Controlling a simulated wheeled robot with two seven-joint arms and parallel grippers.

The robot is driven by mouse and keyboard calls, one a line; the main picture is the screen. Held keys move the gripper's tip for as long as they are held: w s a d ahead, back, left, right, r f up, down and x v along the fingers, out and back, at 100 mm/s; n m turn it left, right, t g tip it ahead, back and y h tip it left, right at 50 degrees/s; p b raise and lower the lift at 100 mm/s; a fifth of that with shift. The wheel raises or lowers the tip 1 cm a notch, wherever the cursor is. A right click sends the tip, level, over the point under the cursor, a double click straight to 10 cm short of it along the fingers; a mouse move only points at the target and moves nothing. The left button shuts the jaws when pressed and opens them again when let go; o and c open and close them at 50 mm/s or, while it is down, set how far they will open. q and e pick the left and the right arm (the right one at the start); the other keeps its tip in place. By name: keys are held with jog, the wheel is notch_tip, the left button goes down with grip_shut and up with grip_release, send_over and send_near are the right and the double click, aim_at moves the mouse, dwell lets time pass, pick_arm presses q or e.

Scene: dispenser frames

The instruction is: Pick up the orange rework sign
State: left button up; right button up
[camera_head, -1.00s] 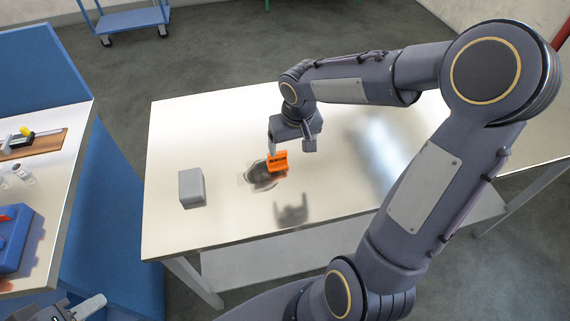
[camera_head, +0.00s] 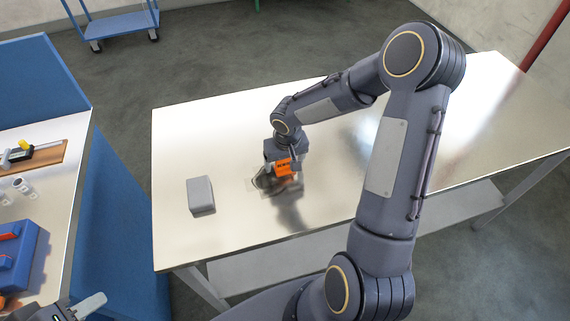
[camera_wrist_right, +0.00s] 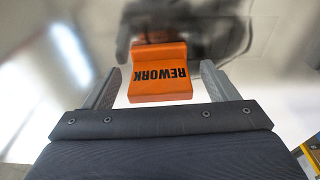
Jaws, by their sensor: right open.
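The orange rework sign (camera_head: 284,170) stands on the light table, partly hidden by my right gripper in the head view. In the right wrist view the sign (camera_wrist_right: 158,82) shows its black REWORK lettering upside down. My right gripper (camera_wrist_right: 162,75) is open, with one finger on each side of the sign and a visible gap to each. In the head view my right gripper (camera_head: 283,162) is down at the sign from behind. My left gripper (camera_head: 88,306) is at the bottom left corner, partly cut off, away from the sign.
A dark item in a clear bag (camera_head: 263,182) lies close beside the sign. A grey block (camera_head: 201,195) stands left on the table (camera_head: 175,140). A bench with a blue box (camera_head: 18,258) is at the left edge. The table's right side is clear.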

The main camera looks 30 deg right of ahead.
jog(key=c, duration=1.1)
jog(key=shift+r, duration=0.15)
